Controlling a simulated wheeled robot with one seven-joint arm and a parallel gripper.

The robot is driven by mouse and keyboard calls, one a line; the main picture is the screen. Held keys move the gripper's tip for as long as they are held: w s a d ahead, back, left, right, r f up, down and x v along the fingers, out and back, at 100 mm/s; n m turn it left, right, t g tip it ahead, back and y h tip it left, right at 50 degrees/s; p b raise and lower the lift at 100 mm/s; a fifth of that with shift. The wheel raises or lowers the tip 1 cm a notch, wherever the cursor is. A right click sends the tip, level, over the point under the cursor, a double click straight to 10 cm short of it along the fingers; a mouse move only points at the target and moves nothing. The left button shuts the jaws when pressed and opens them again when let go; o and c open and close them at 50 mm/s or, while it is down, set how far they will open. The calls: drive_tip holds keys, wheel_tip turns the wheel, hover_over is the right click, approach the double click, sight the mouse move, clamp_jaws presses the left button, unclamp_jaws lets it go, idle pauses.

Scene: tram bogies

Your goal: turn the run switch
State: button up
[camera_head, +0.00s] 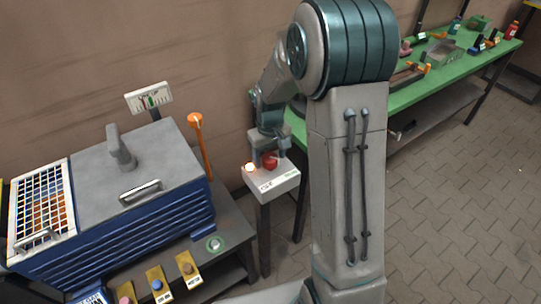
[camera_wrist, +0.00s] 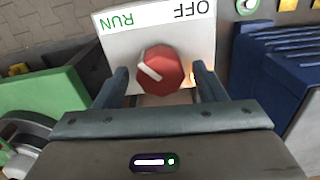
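The run switch is a red knob (camera_wrist: 165,62) on a white box (camera_wrist: 130,45), with a white pointer mark slanting up to the left, towards the RUN label's side. The box reads RUN at upper left and OFF at upper right, upside down in the wrist view. In the head view the knob (camera_head: 270,162) sits on the box (camera_head: 272,181) on a post. My gripper (camera_wrist: 160,70) is open, one finger on each side of the knob, with a visible gap to each. An orange lamp (camera_head: 250,168) on the box glows; the right finger partly hides it in the wrist view.
A blue machine (camera_head: 120,225) with a grey lid and white grid stands at left on a dark table. Coloured buttons (camera_head: 157,284) line its front, and an orange-topped lever (camera_head: 200,145) rises behind. A green workbench (camera_head: 440,75) with tools stands at back right.

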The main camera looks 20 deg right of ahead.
sight(270, 157)
wheel_tip(270, 157, up, 14)
drive_tip(key=shift+b, duration=0.3)
idle(0.4)
drive_tip(key=shift+s, duration=0.15)
drive_tip(key=s+m+t, duration=0.2)
drive_tip(key=s+t, duration=0.1)
drive_tip(key=s, duration=1.7)
drive_tip(key=shift+s+a+m, duration=0.15)
drive_tip(key=shift+s+m, duration=0.2)
drive_tip(key=shift+m, duration=0.05)
